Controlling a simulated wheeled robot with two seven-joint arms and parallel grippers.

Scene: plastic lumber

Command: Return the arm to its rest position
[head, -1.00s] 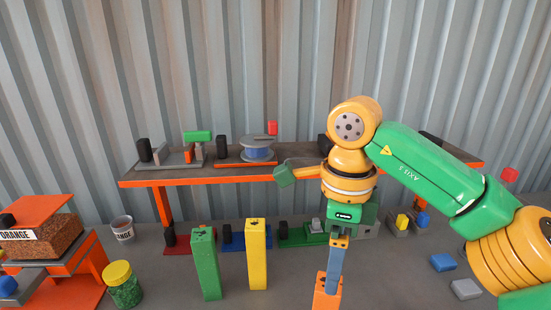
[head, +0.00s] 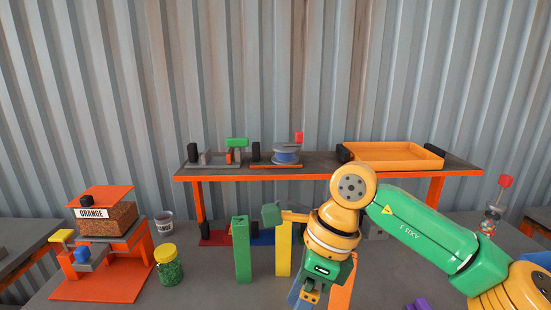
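My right arm comes in from the right. Its wrist is bent down, and the green gripper body with small orange parts (head: 309,292) is at the bottom middle of the head view. The fingertips are not clearly visible, so I cannot tell whether it is open or shut. A blue-grey piece (head: 295,291) shows beside the gripper, partly cut off by the frame; I cannot tell whether it is held. A green post (head: 242,250) and a yellow post (head: 283,262) stand left of the gripper. An orange post (head: 342,285) shows just to its right. My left gripper is not in view.
At left are an orange stand (head: 110,284) with a box labelled ORANGE (head: 110,222), a yellow-lidded jar (head: 168,268) and a grey cup (head: 165,222). A red-topped bottle (head: 496,205) stands at right.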

